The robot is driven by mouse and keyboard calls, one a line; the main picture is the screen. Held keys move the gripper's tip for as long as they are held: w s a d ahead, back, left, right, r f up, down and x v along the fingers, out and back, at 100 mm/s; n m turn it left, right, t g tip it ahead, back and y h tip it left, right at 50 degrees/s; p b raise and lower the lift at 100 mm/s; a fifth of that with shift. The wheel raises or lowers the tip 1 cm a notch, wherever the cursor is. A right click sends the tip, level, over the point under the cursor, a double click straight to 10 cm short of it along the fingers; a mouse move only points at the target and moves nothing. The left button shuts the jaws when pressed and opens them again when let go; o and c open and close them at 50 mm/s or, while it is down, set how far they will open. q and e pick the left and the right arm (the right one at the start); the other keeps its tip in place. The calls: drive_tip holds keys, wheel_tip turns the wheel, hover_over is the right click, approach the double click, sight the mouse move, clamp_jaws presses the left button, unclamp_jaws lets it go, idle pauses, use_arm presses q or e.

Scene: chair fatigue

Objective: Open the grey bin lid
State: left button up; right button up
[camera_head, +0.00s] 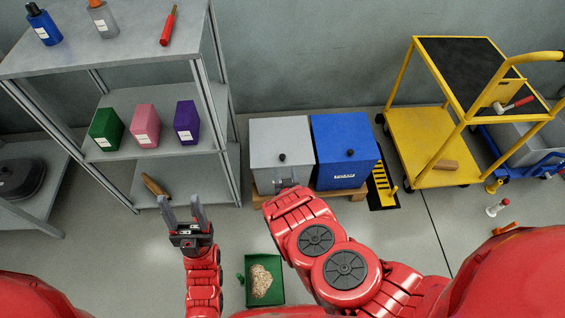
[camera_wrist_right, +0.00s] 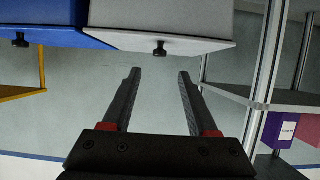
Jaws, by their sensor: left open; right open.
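The grey bin (camera_head: 264,180) stands against the back wall with its grey lid (camera_head: 278,133) down. A small black knob (camera_head: 282,157) sits near the lid's front edge. My right gripper (camera_head: 285,182) is at the front of the grey bin, below the knob, partly hidden by its own arm. In the right wrist view the right gripper (camera_wrist_right: 160,74) is open and empty. The knob (camera_wrist_right: 160,50) lies just beyond its fingertips, roughly centred between them, under the lid (camera_wrist_right: 165,22) in that picture. My left gripper (camera_head: 182,204) is open and empty, left of the bin.
A blue bin (camera_head: 340,130) stands right beside the grey one, both on a wooden pallet (camera_head: 357,194). A grey shelf (camera_head: 110,60) is on the left, a yellow cart (camera_head: 430,135) on the right. A green tray (camera_head: 277,292) lies on the floor in front.

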sight(283, 157)
drive_tip(key=b+x, duration=0.4)
drive_tip(key=x, duration=0.1)
drive_tip(key=shift+w+d+f+b, duration=0.1)
drive_tip(key=shift+f+b, duration=0.3)
drive_tip(key=shift+f, duration=0.05)
drive_tip(key=x, duration=0.1)
drive_tip(key=b+x, duration=0.1)
drive_tip(key=x, duration=0.1)
drive_tip(key=shift+w+r, duration=0.15)
drive_tip(key=shift+w, duration=0.2)
drive_tip(key=shift+w+b, duration=0.3)
drive_tip(key=shift+b, duration=0.1)
drive_tip(key=shift+w+f, duration=0.25)
drive_tip(key=shift+w, duration=0.4)
drive_tip(key=shift+c, duration=0.2)
clamp_jaws()
